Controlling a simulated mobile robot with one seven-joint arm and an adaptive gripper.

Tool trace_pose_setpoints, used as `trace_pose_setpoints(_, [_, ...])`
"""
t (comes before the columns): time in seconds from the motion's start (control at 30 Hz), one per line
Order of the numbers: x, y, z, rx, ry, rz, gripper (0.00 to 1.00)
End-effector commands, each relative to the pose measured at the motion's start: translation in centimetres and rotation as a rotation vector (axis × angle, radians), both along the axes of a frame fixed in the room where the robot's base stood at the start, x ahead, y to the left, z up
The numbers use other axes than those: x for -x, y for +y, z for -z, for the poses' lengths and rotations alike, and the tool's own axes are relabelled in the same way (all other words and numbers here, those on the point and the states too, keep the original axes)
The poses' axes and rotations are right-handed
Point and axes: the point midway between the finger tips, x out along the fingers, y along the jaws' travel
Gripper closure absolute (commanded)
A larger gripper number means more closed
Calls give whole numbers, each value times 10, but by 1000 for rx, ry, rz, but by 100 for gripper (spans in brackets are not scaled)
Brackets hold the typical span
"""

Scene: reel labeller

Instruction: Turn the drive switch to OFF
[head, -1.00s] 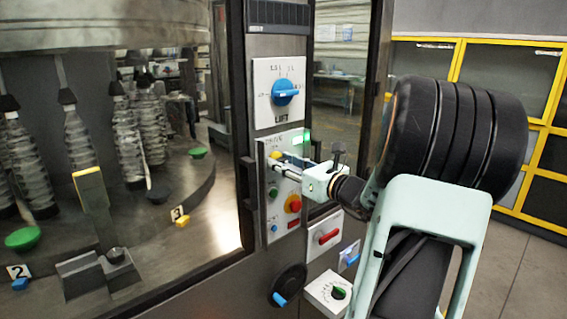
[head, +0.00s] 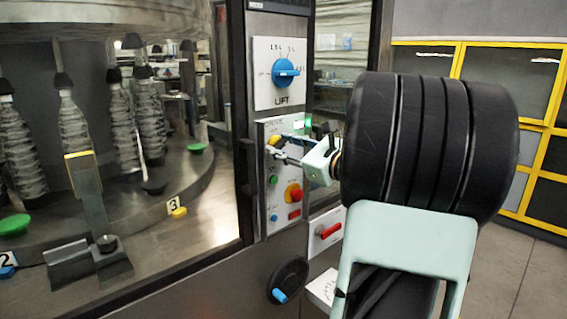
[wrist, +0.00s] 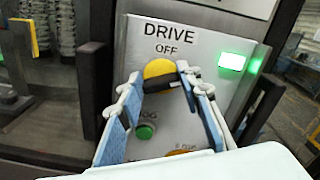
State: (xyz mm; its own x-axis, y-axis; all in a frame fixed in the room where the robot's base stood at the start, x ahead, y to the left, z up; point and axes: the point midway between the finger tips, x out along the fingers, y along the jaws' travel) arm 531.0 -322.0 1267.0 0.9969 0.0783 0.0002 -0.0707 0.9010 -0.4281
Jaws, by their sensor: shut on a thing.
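The drive switch (wrist: 160,70) is a round yellow knob on the light panel, directly below the words DRIVE and OFF in the wrist view. In the head view the yellow switch (head: 274,141) shows small at the panel's upper left. My gripper (wrist: 160,78) has one finger on each side of the knob, shut on it; in the head view its fingertips (head: 279,154) reach the knob from the right. A dark bar shows across the knob's lower part between the fingers. Which mark the switch points at I cannot tell, as the fingers hide part of it.
A green lamp (wrist: 232,62) glows right of the switch. A green button (wrist: 145,131) sits below it, near my fingers. The blue LIFT knob (head: 286,72) is above the drive panel, and a red-and-yellow knob (head: 293,194) below. A red-handled switch (head: 329,231) is lower right.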

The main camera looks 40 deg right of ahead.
Motion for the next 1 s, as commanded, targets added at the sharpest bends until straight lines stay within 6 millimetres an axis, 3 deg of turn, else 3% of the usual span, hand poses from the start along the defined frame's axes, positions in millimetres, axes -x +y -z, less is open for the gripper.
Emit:
trace_pose_setpoints(0.03, [0, 1, 9, 50, -5, -2, 92])
trace_pose_setpoints(1.0, [0, 3, 11, 930, -72, 0, 92])
